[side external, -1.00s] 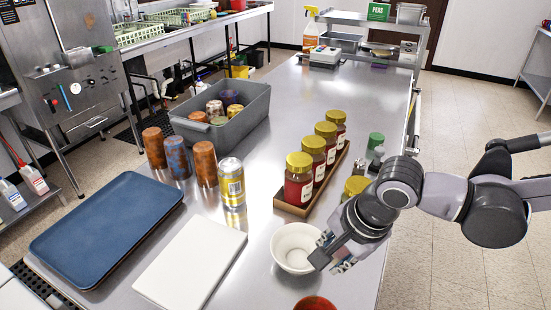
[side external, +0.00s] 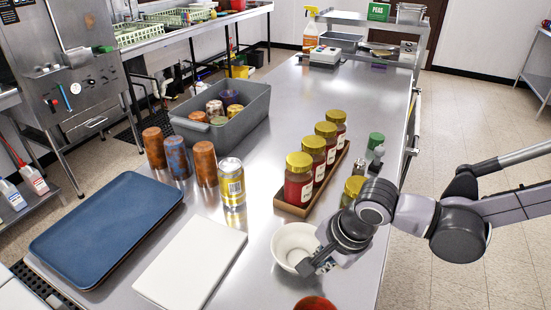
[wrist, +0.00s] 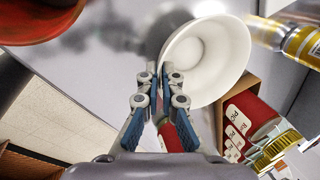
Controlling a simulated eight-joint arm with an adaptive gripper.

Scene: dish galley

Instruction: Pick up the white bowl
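The white bowl (side external: 292,240) stands upright on the steel counter in the side view, near the front right edge. In the wrist view the bowl (wrist: 225,65) shows its hollow inside. My gripper (side external: 311,269) is at the bowl's near right rim. In the wrist view my gripper's fingertips (wrist: 158,73) are close together, with the bowl's rim between them, so it looks shut on the rim. My gripper hides part of the bowl's right side in the side view.
A red bowl (side external: 315,304) is at the front.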

